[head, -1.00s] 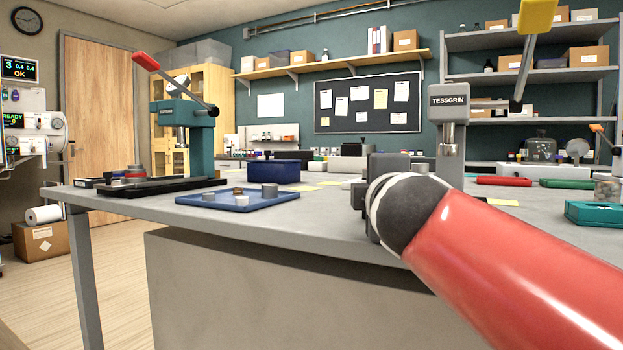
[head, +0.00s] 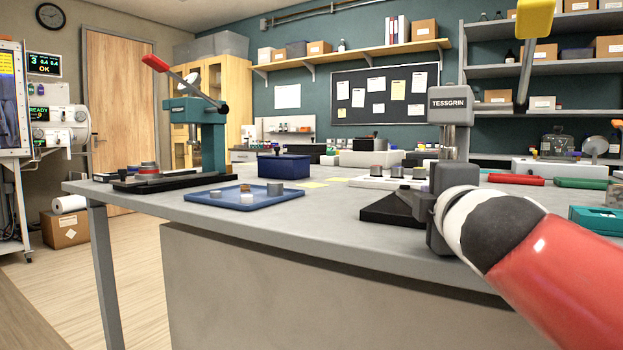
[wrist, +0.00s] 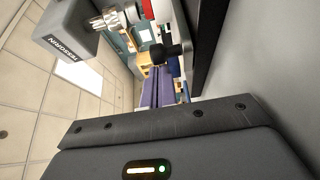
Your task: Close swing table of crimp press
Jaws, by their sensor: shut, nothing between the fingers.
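The grey crimp press (head: 452,104) marked TESSGRIN, with a yellow-ended lever (head: 535,15), stands on the bench at right. Its black base (head: 388,209) shows left of my gripper. My gripper (head: 437,215) is shut and empty, in front of the press's lower part, hiding most of it and most of any swing table. In the wrist view the press head (wrist: 68,28) and shiny ram (wrist: 115,18) are at upper left. A black knob (wrist: 163,53) stands just beyond my closed fingers (wrist: 160,75), beside the dark base. I cannot tell whether they touch, nor the swing table's angle.
A teal press (head: 200,125) with a red lever stands at the bench's far left. A blue tray (head: 232,201) with small parts and a dark blue box (head: 284,167) lie between the presses. A teal case (head: 597,222) is at right.

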